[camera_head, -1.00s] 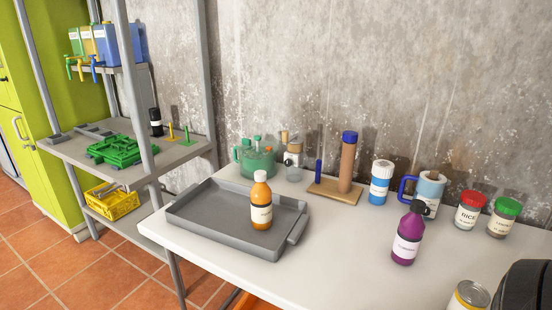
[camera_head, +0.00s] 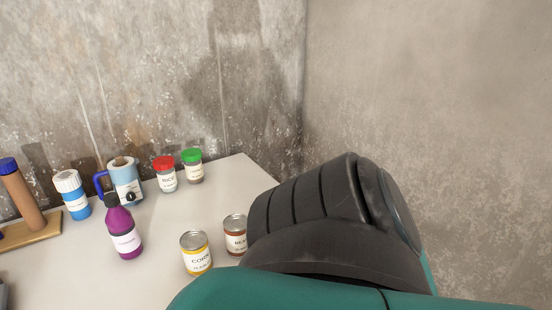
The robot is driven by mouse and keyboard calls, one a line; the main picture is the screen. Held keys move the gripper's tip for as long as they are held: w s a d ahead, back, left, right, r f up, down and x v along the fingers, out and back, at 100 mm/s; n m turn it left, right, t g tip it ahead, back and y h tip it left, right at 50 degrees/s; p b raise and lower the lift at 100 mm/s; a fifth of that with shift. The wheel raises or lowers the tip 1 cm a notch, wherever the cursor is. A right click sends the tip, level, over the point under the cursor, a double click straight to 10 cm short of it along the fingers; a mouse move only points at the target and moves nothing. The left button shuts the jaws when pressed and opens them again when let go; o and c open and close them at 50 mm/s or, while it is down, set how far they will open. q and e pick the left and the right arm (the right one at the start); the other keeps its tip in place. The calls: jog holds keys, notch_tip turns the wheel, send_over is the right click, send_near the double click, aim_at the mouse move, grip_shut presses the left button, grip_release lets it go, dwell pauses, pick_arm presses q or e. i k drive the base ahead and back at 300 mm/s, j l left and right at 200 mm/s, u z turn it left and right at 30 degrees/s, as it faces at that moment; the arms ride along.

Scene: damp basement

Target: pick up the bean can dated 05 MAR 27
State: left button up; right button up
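A can with a brown-red band and a white label starting "BE" (camera_head: 235,236) stands upright on the table at its right side in the head view. Its right edge is partly hidden behind my dark arm link. The small print on its label is too small to read, so I cannot tell its date. A yellow can labelled CORN (camera_head: 197,254) stands just left of it. Neither gripper shows in the head view; only a black and teal part of my arm fills the lower right.
The white table (camera_head: 165,230) ends at a concrete wall corner. A purple bottle (camera_head: 124,232), a blue jar (camera_head: 74,198), a light-blue mug (camera_head: 125,184), a red-lidded rice jar (camera_head: 165,177) and a green-lidded jar (camera_head: 193,168) stand left and behind the cans.

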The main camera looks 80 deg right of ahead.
aim_at(233, 225)
jog(key=z, duration=2.15)
